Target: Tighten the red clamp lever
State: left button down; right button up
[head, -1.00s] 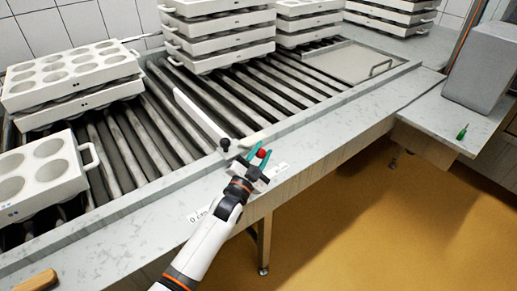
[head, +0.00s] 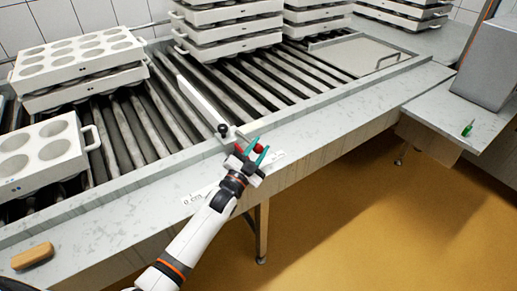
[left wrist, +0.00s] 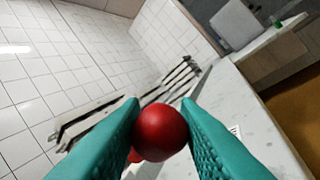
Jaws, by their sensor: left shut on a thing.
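The red clamp lever shows as a red ball knob (head: 259,148) at the front rim of the roller table, just right of a black knob (head: 223,129). In the left wrist view the red ball (left wrist: 160,133) sits between my teal fingertips, with a bit more red behind its lower left. My left gripper (head: 254,151) is shut on this ball. The lever's arm and clamp body are mostly hidden by the gripper. A white fence bar (head: 202,105) lies across the rollers and ends near the black knob. My right gripper is not in view.
Stacks of white moulds (head: 75,55) stand on the rollers at left and back. A wooden-handled brush or block (head: 33,256) lies on the front rim at lower left. A green item (head: 467,129) lies on the right side table. The front rim (head: 350,125) right of the gripper is clear.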

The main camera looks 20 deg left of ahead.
pick_arm(q)
jog(key=c, duration=1.3)
grip_release()
jog(key=shift+d+f, duration=0.2)
jog(key=shift+f, duration=0.15)
jog(key=shift+o, duration=0.7)
jog(key=shift+r, duration=0.1)
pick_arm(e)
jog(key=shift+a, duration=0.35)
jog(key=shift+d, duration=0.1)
pick_arm(q)
jog(key=shift+s+a, duration=0.15)
jog(key=shift+s, duration=0.1)
jog(key=v, duration=1.1)
jog(key=shift+s, duration=0.2)
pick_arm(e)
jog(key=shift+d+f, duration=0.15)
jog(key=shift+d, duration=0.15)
